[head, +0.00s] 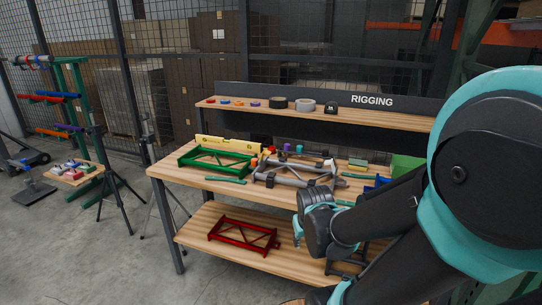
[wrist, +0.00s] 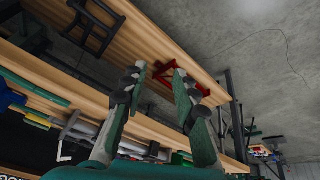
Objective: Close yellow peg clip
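I cannot pick out a yellow peg clip for certain. A small yellow piece (head: 267,152) stands among small coloured pieces on the tabletop in the head view, too small to tell its form or whether it is open. In the wrist view my gripper (wrist: 160,74) is open, its two fingers apart with nothing between them. Past the fingertips the wrist view shows the lower shelf (wrist: 160,38) and part of a red frame (wrist: 199,88). In the head view my wrist is in front of the bench's front edge, and the fingers are not clear.
The wooden bench (head: 170,172) holds a green frame (head: 222,164), a yellow level (head: 225,144) and a grey frame (head: 290,181). A red frame (head: 242,235) lies on the lower shelf. The raised back shelf (head: 370,116) carries tape rolls.

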